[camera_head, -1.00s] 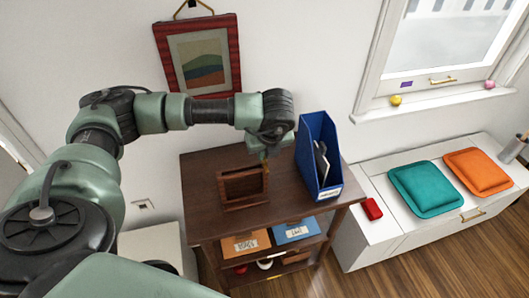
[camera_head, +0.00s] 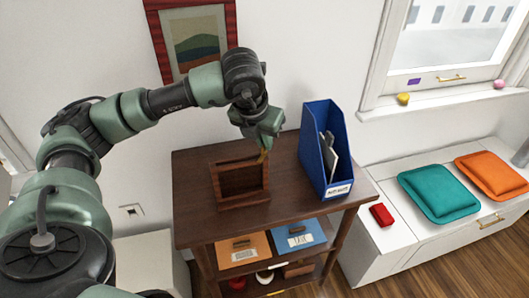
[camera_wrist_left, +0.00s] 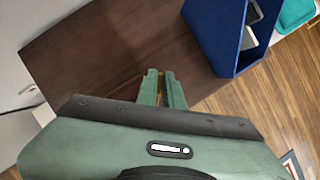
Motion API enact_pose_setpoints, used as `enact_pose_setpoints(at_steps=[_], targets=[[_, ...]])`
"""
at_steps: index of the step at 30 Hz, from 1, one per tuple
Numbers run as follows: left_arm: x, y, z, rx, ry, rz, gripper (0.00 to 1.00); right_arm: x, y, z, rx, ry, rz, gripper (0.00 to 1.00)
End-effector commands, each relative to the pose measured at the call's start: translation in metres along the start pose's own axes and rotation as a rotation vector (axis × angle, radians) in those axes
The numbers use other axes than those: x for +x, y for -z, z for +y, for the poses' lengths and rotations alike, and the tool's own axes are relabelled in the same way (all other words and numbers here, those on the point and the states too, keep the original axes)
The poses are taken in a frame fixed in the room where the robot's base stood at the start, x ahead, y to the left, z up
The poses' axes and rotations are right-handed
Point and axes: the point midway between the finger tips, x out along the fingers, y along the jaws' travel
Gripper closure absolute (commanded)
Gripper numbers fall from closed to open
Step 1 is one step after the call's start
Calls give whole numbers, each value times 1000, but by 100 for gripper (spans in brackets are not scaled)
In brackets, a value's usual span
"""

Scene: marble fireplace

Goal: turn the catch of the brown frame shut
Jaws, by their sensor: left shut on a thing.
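The brown frame (camera_head: 240,184) stands upright on the dark wooden table, left of the blue file holder. My left gripper (camera_head: 265,150) is at the frame's upper right corner, pointing down. A small brass-coloured piece, the catch (camera_head: 261,158), shows just under the fingertips. In the left wrist view the green fingers (camera_wrist_left: 163,88) are close together, with a bit of brass colour between them. They are shut on the catch, which they mostly hide, so its exact angle cannot be told. My right gripper is in neither view.
The blue file holder (camera_head: 323,150) stands close to the right of my left gripper; it also shows in the wrist view (camera_wrist_left: 215,35). The dark wooden table (camera_head: 290,190) has free room in front of the holder. A red-framed picture (camera_head: 195,40) hangs behind my arm.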

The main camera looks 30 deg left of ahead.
Motion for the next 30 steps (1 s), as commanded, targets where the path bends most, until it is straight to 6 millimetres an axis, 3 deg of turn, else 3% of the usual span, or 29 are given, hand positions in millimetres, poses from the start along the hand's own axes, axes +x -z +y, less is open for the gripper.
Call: enact_pose_setpoints(at_steps=[3, 12, 30], targets=[[5, 1, 1, 99, 43, -2, 100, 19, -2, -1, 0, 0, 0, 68], [3, 1, 1, 362, 151, 1, 100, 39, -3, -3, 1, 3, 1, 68], [0, -1, 1, 743, 309, 0, 100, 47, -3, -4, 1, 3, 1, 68]])
